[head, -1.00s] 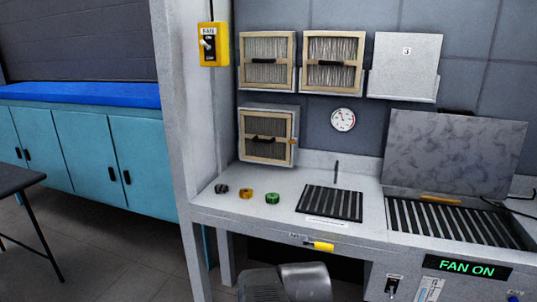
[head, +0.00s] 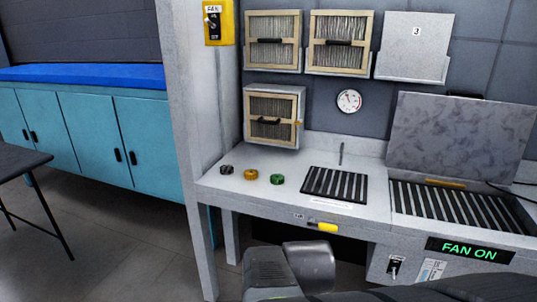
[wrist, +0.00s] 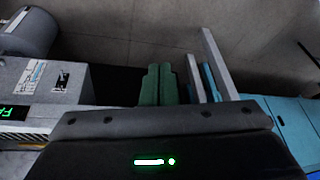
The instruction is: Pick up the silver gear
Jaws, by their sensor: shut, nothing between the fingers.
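The silver gear (head: 226,169), small and dark grey, lies on the left part of the pale workbench top (head: 225,187) in the head view. It is the leftmost of three gears in a row. My gripper (wrist: 160,70) shows in the wrist view as two dark green fingers side by side, shut and empty. They are pointed toward the floor and the bench legs, away from the gear. The gear does not show in the wrist view. My gripper does not show in the head view, where only parts of my arm rise at the bottom.
A gold gear (head: 250,174) and a green gear (head: 277,179) lie right of the silver one. A black slotted grille (head: 335,183) is further right. A filter box (head: 272,117) stands behind the gears. A dark table (head: 20,163) is at the left.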

